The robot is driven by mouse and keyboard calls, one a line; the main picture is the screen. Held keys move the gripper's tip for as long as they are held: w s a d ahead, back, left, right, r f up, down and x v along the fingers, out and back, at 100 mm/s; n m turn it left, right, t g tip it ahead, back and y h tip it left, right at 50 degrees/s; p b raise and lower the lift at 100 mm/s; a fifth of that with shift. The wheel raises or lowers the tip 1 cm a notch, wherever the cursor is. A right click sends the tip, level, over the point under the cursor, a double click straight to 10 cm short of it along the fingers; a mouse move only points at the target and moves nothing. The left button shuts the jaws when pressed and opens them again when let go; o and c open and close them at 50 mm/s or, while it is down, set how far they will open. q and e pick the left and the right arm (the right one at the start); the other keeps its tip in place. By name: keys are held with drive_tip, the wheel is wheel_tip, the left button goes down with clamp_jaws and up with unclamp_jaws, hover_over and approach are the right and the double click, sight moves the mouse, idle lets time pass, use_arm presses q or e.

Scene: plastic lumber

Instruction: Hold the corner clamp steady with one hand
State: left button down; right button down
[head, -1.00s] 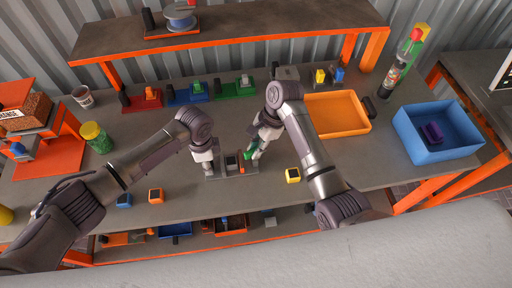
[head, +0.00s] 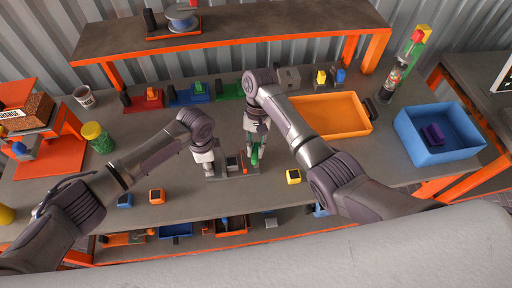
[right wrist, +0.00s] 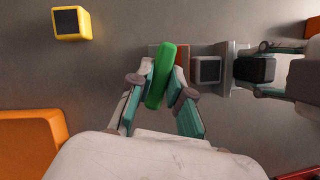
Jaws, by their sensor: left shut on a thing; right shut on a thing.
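The grey corner clamp (head: 226,178) lies near the front middle of the table, with a dark square-topped block (right wrist: 207,70) in it. My left gripper (head: 209,171) is at its left end in the head view; in the right wrist view the left gripper (right wrist: 258,70) is shut on the clamp's black part. My right gripper (head: 254,156) is shut on a long green piece (right wrist: 167,75), held slightly tilted over the clamp's other end. The green piece partly hides a reddish-brown part (right wrist: 183,57) there. I cannot tell whether the green piece touches the clamp.
A yellow block (head: 293,176) lies right of the clamp; orange (head: 156,196) and blue (head: 124,200) blocks lie left. An orange tray (head: 330,115) and blue bin (head: 438,135) stand to the right. Coloured fixtures (head: 187,94) line the back, below a raised shelf (head: 230,33).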

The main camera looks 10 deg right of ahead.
use_arm(q)
drive_tip(key=shift+f, duration=0.1)
use_arm(e)
drive_tip(key=n+h, duration=0.1)
drive_tip(key=n, duration=0.2)
drive_tip(key=n+h, duration=0.1)
drive_tip(key=n, duration=0.3)
drive_tip(key=shift+a+h, duration=0.15)
drive_tip(key=shift+h, duration=0.25)
drive_tip(key=n+h, duration=0.1)
drive_tip(key=n, duration=0.3)
drive_tip(key=shift+a+t, duration=0.1)
drive_tip(key=shift+t, duration=0.2)
drive_tip(key=shift+s+n+t+h, duration=0.1)
drive_tip(key=shift+n+t+h, duration=0.5)
drive_tip(key=shift+n, duration=1.4)
drive_tip(key=c, duration=1.1)
unclamp_jaws()
drive_tip(key=shift+r, duration=0.1)
